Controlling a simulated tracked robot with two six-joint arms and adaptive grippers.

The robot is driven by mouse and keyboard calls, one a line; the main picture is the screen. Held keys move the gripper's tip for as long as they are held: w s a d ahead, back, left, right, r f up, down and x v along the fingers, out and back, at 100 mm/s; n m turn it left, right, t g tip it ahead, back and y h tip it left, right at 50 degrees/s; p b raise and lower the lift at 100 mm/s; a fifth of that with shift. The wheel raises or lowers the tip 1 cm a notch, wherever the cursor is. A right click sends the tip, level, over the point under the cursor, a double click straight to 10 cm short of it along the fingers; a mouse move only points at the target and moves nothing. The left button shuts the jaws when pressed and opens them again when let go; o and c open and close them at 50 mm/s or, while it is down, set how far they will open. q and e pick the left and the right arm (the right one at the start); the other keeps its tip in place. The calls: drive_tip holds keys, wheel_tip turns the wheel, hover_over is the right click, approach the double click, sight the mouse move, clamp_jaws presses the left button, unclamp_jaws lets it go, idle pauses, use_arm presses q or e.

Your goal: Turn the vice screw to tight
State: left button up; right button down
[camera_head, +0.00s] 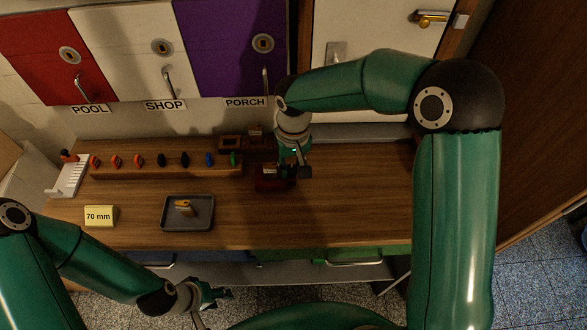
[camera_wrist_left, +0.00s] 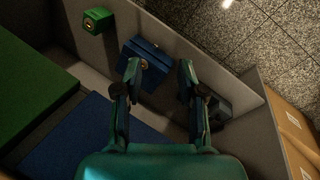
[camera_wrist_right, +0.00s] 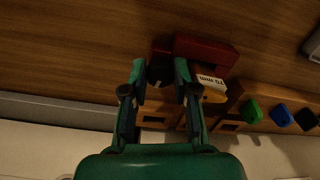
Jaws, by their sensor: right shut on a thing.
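The small dark red vice (camera_head: 268,179) stands on the wooden bench near its middle. In the right wrist view its red body (camera_wrist_right: 204,49) lies just beyond my fingertips. My right gripper (camera_head: 293,172) is down at the vice's right side in the head view. In the right wrist view the gripper (camera_wrist_right: 160,74) is closed in on a dark part between its fingertips, which looks like the screw's handle. The fingers hide much of it, and its angle is unclear. My left gripper (camera_head: 221,294) is low in front of the bench; its fingers (camera_wrist_left: 158,72) are apart and empty.
A grey tray (camera_head: 199,222) holds a brass key-like piece (camera_head: 184,208). A yellow "70 mm" card (camera_head: 100,215) stands left of it. A blue block (camera_wrist_left: 147,62) is near my left fingers.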

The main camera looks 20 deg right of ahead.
drive_tip(key=m+b, duration=0.3)
drive_tip(key=m, duration=0.1)
drive_tip(key=shift+f+b, duration=0.2)
drive_tip(key=shift+b, duration=0.1)
drive_tip(key=m+b, duration=0.3)
drive_tip(key=m, duration=0.3)
drive_tip(key=shift+r, duration=0.1)
drive_tip(key=m+b, duration=0.2)
drive_tip(key=m, duration=0.3)
drive_tip(key=m+b, duration=0.2)
drive_tip(key=m, duration=0.4)
drive_tip(key=shift+r+h, duration=0.1)
drive_tip(key=shift+h, duration=0.2)
drive_tip(key=c, duration=1.2)
unclamp_jaws()
drive_tip(key=shift+a, duration=0.1)
